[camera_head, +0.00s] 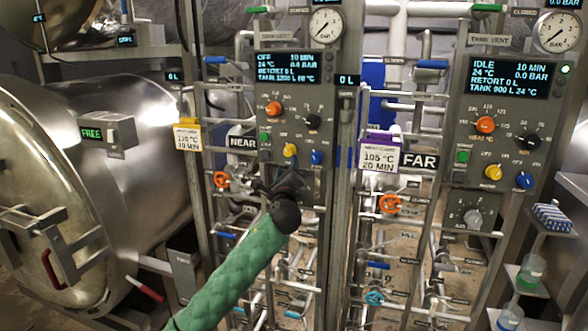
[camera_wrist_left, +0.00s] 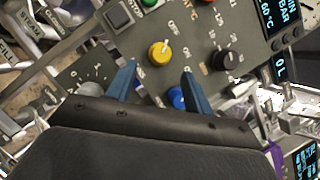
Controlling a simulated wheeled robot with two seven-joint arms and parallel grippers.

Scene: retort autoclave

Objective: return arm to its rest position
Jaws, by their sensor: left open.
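My left arm, in a green quilted sleeve (camera_head: 240,265), reaches up from the bottom of the head view. My left gripper (camera_head: 283,182) is in front of the lower part of the NEAR control panel (camera_head: 268,90). In the left wrist view the two blue fingers of the gripper (camera_wrist_left: 158,70) are apart with nothing between them. The yellow knob (camera_wrist_left: 159,54) shows beyond the gap. The blue knob (camera_wrist_left: 176,97) is partly hidden by one finger. Whether the fingers touch the panel cannot be told. My right gripper is not in view.
The FAR panel (camera_head: 510,110) stands to the right. A white card (camera_head: 378,157) hangs between the panels. Valves and pipes, including an orange handwheel (camera_head: 390,204), lie below. A large steel retort (camera_head: 150,140) stands at left. Small shelves hold a beaker (camera_head: 531,270) at right.

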